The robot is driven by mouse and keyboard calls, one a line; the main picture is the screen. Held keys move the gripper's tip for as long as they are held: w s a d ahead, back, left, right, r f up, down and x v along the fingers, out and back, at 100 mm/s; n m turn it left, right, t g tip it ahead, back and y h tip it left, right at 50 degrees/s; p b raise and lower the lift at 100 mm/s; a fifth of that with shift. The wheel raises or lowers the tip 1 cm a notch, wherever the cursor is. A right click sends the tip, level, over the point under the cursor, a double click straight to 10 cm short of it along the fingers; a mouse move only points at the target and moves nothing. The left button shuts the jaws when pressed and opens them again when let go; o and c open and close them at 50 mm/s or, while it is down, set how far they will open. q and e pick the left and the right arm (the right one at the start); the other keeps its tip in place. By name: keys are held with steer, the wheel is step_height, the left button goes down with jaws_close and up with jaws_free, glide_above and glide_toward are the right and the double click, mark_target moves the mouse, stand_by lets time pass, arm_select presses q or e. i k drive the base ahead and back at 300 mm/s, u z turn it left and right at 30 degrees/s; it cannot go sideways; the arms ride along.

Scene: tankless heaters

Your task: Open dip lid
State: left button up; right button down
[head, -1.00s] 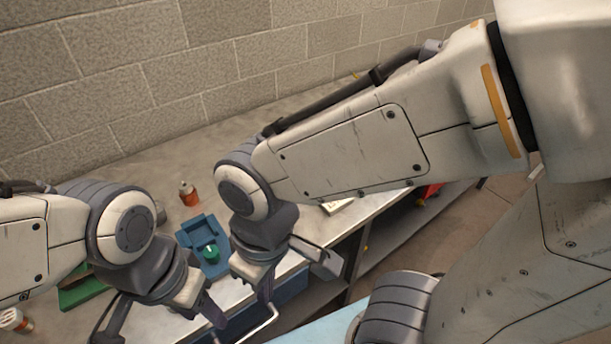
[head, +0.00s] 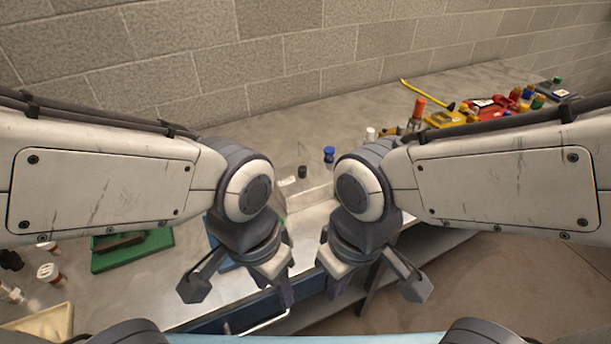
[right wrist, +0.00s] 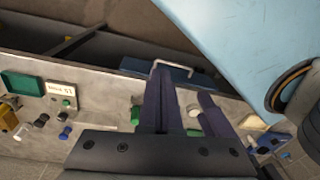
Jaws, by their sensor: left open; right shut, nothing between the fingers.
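I cannot make out which item is the dip lid. A blue holder (head: 214,241) on the bench is mostly hidden behind my left arm in the head view; only a small blue part shows. My left gripper (head: 287,290) is open and empty above the bench's front edge. My right gripper (head: 333,286) is shut and empty, close to its right. The right gripper's dark fingers (right wrist: 185,105) also show in the right wrist view, over the bench, with small green and white items partly hidden behind them.
The metal bench (head: 180,290) has a blue drawer with a handle (head: 265,325) in front. A green tray (head: 130,250) lies left. A blue-capped item (head: 329,155) and a small black item (head: 302,172) stand behind the arms. A yellow bar (head: 425,94) and several coloured parts fill the right back.

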mark_target(293, 181)
steer(key=u, duration=0.15)
steer(key=k, duration=0.45)
steer(key=u, duration=0.6)
steer(key=k, duration=0.8)
steer(key=z, duration=0.4)
steer(key=i, duration=0.6)
steer(key=z, duration=0.5)
steer(key=i, duration=0.95)
steer(key=u, duration=0.4)
